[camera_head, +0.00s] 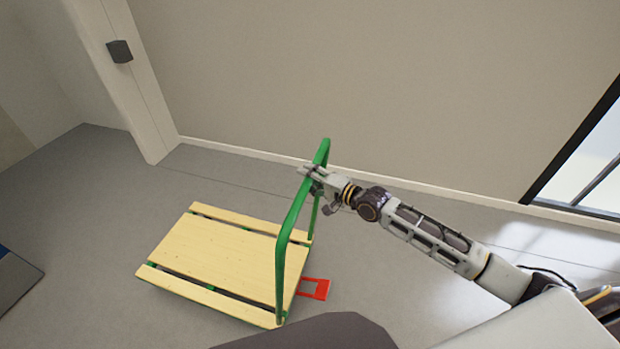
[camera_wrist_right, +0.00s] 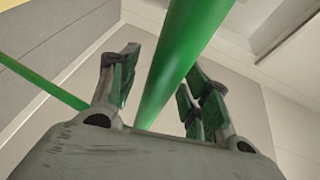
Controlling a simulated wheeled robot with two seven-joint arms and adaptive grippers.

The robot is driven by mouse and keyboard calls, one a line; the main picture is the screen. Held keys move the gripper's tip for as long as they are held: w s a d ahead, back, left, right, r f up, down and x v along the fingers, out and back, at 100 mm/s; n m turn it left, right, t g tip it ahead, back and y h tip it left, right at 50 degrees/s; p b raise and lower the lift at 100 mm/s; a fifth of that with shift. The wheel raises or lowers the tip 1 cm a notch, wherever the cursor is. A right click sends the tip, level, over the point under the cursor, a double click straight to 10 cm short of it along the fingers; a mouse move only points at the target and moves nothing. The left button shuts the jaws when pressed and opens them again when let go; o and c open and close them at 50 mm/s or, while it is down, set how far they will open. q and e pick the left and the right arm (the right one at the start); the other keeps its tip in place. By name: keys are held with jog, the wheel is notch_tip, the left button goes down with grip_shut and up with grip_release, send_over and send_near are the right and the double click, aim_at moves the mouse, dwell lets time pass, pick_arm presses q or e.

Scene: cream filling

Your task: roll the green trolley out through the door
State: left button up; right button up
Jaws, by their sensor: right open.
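The green trolley has a pale wooden slatted deck (camera_head: 215,255) and a green tubular handle (camera_head: 286,245) standing up at its right end. It stands on the grey floor in the head view. My right gripper (camera_head: 313,180) is at the upper part of the handle. In the right wrist view, the green bar (camera_wrist_right: 178,60) runs between the two fingers of the open right gripper (camera_wrist_right: 165,85). I cannot tell whether either finger touches the bar. My left gripper is not in view. A red pedal (camera_head: 316,289) sticks out from the trolley below the handle.
A beige wall (camera_head: 380,90) runs behind the trolley. A pale post (camera_head: 120,85) with a dark box (camera_head: 120,51) stands at upper left. A dark-framed glass pane (camera_head: 590,165) is at right. A dark flat object (camera_head: 18,285) lies at the left edge. Floor left of the deck is clear.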

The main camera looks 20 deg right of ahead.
jog(key=shift+c, duration=0.5)
grip_shut()
